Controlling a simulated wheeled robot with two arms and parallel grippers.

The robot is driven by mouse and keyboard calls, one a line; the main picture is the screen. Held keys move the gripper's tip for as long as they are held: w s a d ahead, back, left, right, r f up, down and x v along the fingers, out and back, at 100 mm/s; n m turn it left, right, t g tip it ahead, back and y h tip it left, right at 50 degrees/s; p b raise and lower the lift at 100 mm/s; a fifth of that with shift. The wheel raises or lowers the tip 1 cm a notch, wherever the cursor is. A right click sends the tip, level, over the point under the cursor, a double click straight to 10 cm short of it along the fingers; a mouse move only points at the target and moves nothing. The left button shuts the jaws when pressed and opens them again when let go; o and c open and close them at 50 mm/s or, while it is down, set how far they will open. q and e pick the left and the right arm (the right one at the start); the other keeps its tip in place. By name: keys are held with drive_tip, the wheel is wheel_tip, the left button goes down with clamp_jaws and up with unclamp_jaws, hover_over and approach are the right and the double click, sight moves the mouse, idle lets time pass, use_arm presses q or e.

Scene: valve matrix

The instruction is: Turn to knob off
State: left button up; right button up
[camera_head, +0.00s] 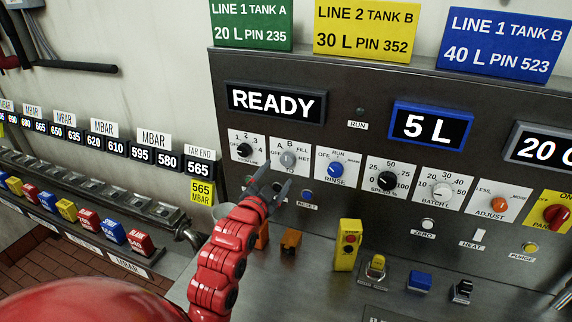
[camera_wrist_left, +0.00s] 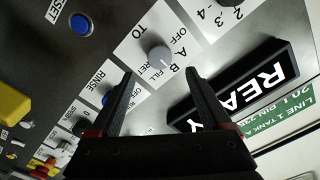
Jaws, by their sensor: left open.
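The TO knob (camera_head: 289,160) is a round grey knob on a white plate marked OFF, A, B, FILL and RET. It also shows in the wrist view (camera_wrist_left: 159,57), where a pale mark on it seems to face the B and FILL side; the exact setting is hard to read. My left gripper (camera_head: 276,178) is open and empty, just below the TO knob in the head view. In the wrist view its two dark fingers (camera_wrist_left: 159,84) point at the panel, with the knob beyond and between the tips. The fingers appear apart from the knob. My right gripper is not in view.
The black FROM/LINE knob (camera_head: 244,150) is left of TO, and the blue RINSE knob (camera_head: 335,169) is right of it. A blue RESET button (camera_head: 307,194) sits below. The READY display (camera_head: 275,102) is above. A yellow switch box (camera_head: 347,246) stands on the ledge.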

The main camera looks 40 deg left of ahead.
sight(286, 161)
use_arm(q)
drive_tip(key=p+x, duration=0.2)
drive_tip(key=x, duration=0.5)
drive_tip(key=shift+w+a, duration=0.1)
drive_tip(key=shift+w, duration=0.25)
clamp_jaws()
